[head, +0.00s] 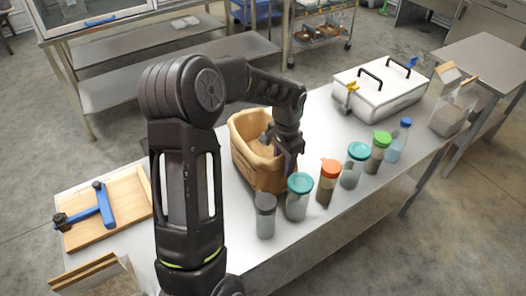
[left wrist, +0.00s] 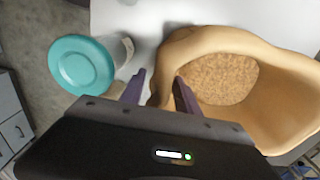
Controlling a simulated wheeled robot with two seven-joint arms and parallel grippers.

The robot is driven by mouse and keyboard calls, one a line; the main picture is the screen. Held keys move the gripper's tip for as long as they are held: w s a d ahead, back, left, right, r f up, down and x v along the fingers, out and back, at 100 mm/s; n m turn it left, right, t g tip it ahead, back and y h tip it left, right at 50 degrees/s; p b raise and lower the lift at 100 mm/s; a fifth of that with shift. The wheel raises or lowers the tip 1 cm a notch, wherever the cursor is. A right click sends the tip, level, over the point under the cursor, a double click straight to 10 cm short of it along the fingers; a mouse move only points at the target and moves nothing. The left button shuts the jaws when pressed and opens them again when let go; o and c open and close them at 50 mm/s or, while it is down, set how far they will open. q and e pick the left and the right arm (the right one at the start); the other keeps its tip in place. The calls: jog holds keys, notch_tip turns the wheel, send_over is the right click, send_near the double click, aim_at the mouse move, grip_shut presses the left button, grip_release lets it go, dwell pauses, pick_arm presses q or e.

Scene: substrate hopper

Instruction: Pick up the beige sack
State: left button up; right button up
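The beige sack (head: 259,177) stands open-topped on the steel table, with brown granular substrate inside. My left gripper (head: 287,155) is over the sack's right-hand rim in the head view. In the left wrist view the sack (left wrist: 290,112) fills the right side. There the left gripper's two fingers (left wrist: 159,92) are apart, one outside the sack and one inside, with the sack's wall between them. A gap shows between the outer finger and the wall. My right gripper is in neither view.
A teal-lidded jar (head: 299,197) stands close beside the sack, in a row of several lidded jars. A white lidded box (head: 380,92) is at the far end. A wooden board (head: 128,205) with a blue-handled tool (head: 105,205) lies at the left.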

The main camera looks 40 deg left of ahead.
pick_arm(q)
jog(key=shift+f, duration=0.1)
jog(key=shift+c, duration=0.6)
grip_shut()
dwell(0.9)
